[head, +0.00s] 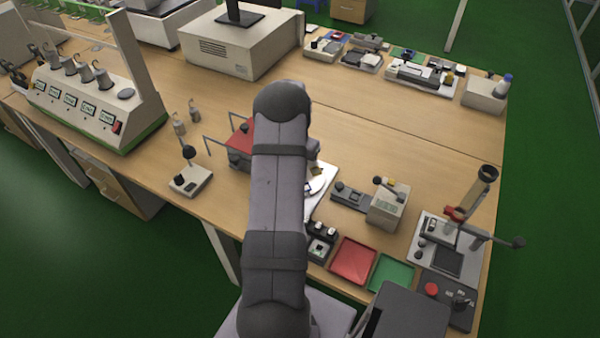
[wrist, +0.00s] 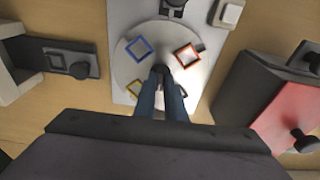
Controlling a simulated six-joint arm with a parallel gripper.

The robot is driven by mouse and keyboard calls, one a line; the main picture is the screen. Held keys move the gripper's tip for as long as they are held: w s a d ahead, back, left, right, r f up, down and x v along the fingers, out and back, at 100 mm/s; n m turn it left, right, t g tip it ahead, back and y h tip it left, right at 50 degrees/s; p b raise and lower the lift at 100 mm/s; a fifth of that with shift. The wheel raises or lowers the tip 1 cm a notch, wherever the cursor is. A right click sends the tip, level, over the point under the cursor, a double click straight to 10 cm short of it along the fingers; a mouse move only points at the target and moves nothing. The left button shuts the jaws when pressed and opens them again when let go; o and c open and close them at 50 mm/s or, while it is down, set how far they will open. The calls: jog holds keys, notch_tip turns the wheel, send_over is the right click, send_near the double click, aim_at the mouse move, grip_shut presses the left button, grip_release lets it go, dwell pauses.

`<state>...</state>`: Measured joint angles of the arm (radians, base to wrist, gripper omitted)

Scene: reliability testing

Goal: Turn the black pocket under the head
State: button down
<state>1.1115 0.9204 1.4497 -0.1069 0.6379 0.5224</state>
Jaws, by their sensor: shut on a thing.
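A pale round turntable (wrist: 163,45) lies on a white base plate (wrist: 122,12) in the wrist view. A blue square pocket (wrist: 139,48) is at its upper left, an orange-red one (wrist: 187,55) at its upper right, and a yellow one (wrist: 135,88) at its lower left. No black pocket can be made out; my fingers cover part of the disc. A dark head (wrist: 173,6) stands at the disc's top edge. My gripper (wrist: 163,84) is shut on the dark centre knob (wrist: 160,70). In the head view my arm hides the gripper and most of the turntable (head: 317,185).
A dark box with a red face (wrist: 285,115) stands close right of the disc in the wrist view. A dark fixture (wrist: 70,60) is at left. In the head view, red (head: 353,260) and green trays (head: 391,272) lie in front of a small grey device (head: 388,207).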

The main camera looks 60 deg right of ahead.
jog(key=shift+m, duration=0.3)
jog(key=shift+m+b, duration=0.35)
jog(key=shift+m, duration=0.65)
jog(key=shift+f, duration=0.1)
jog(key=shift+m+g+b, duration=0.3)
jog(key=shift+m+b, duration=0.05)
jog(key=shift+m, duration=0.45)
jog(key=shift+m+b, duration=0.4)
jog(key=shift+m, duration=1)
jog(key=shift+w, duration=0.1)
jog(key=shift+m+g+y+b, duration=0.3)
jog(key=shift+m+g+b, duration=0.1)
jog(key=shift+m, duration=0.7)
jog(key=c, duration=2)
grip_release()
